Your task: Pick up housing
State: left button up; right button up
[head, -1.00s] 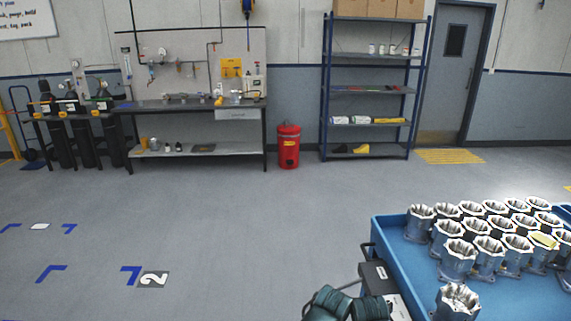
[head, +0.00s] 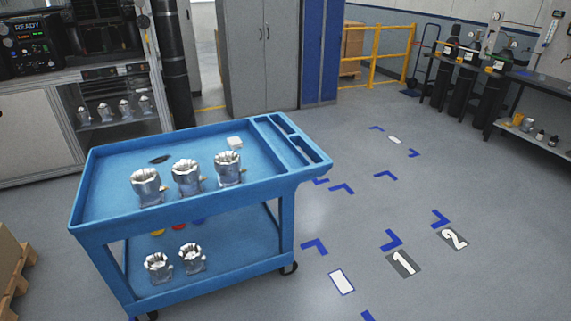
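Three silvery machined housings stand upright in a row on the top tray of a blue cart (head: 110,205): a left one (head: 146,188), a middle one (head: 187,178) and a right one (head: 228,169). Two more housings, one left (head: 158,267) and one right (head: 193,258), sit on the cart's lower shelf. Several similar housings (head: 105,112) stand inside the machine cabinet at the back left. Neither of my grippers shows in the head view.
A small white block (head: 235,142) and a dark flat piece (head: 160,159) lie on the cart top. The floor right of the cart is open. A pallet (head: 15,275) stands at the left edge.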

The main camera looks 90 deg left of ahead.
aim_at(227, 164)
jog(key=k+u, duration=0.1)
jog(key=u, duration=2.6)
jog(key=i+l+u, duration=0.1)
jog(key=u, duration=0.85)
jog(key=i+l, duration=0.15)
jog(key=l, duration=0.15)
jog(key=i+l, duration=0.15)
jog(key=l, duration=0.15)
jog(key=i+l, duration=0.15)
jog(key=l, duration=0.15)
jog(key=i+j+z, duration=0.45)
jog(key=j, duration=0.15)
jog(key=j+z, duration=0.25)
jog(key=i+j+z, duration=0.2)
jog(key=j, duration=0.25)
jog(key=j+z, duration=0.25)
jog(key=j, duration=0.15)
jog(key=i, duration=0.5)
